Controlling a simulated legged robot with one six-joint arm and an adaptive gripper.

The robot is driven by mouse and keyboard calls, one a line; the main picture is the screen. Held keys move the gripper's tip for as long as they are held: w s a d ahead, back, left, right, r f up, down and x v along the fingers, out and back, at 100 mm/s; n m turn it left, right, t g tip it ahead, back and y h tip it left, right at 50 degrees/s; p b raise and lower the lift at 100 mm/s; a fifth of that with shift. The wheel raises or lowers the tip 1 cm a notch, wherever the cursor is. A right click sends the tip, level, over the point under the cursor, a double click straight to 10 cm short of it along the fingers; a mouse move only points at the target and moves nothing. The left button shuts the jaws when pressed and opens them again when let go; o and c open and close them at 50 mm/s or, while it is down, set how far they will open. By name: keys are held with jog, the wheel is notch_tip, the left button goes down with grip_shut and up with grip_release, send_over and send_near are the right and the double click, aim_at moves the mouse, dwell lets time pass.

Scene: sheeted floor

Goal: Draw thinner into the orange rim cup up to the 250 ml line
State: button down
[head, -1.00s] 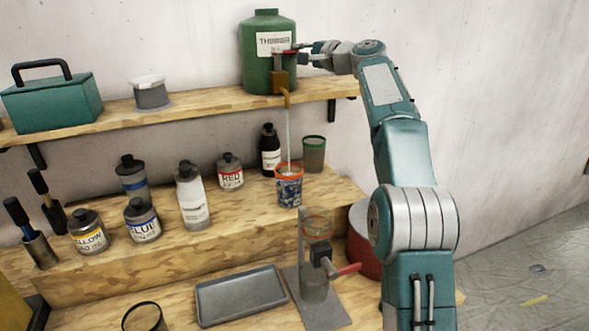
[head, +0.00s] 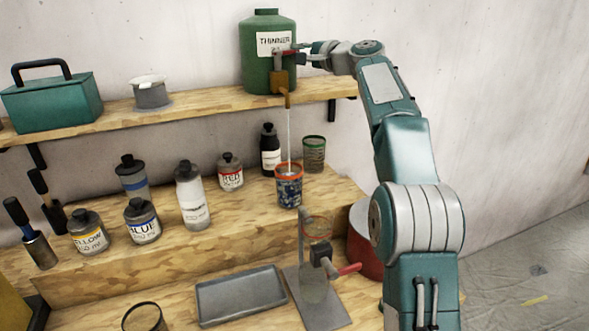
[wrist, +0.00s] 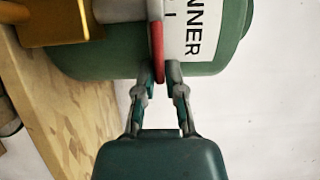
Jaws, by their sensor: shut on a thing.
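The green thinner container (head: 268,70) stands on the upper shelf with a brass tap (head: 281,84) at its lower front. A thin pale stream (head: 289,135) runs from the tap down into the orange rim cup (head: 289,190) on the step below. The cup is upright and blue patterned; its liquid level and lines are too small to read. My gripper (head: 300,52) is at the tap. In the wrist view my gripper (wrist: 159,88) is shut on the red tap handle (wrist: 157,50), in front of the thinner label (wrist: 192,35).
Paint bottles, including yellow (head: 89,236), blue (head: 142,222) and red (head: 231,174), stand left of the cup. A green rim cup (head: 313,155) stands behind right.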

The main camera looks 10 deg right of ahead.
jog(key=shift+a+f+m+t+h, duration=0.1)
jog(key=shift+a+m+t+h, duration=0.2)
jog(key=shift+a+m+h, duration=0.25)
jog(key=shift+s+m+t+h, duration=0.25)
jog(key=shift+m+t+h, duration=0.35)
jog(key=shift+h, duration=0.35)
jog(key=shift+f, duration=0.1)
jog(key=shift+s+f+m+t+h, duration=0.15)
jog(key=shift+s+m+t+h, duration=0.15)
jog(key=shift+m+h, duration=0.55)
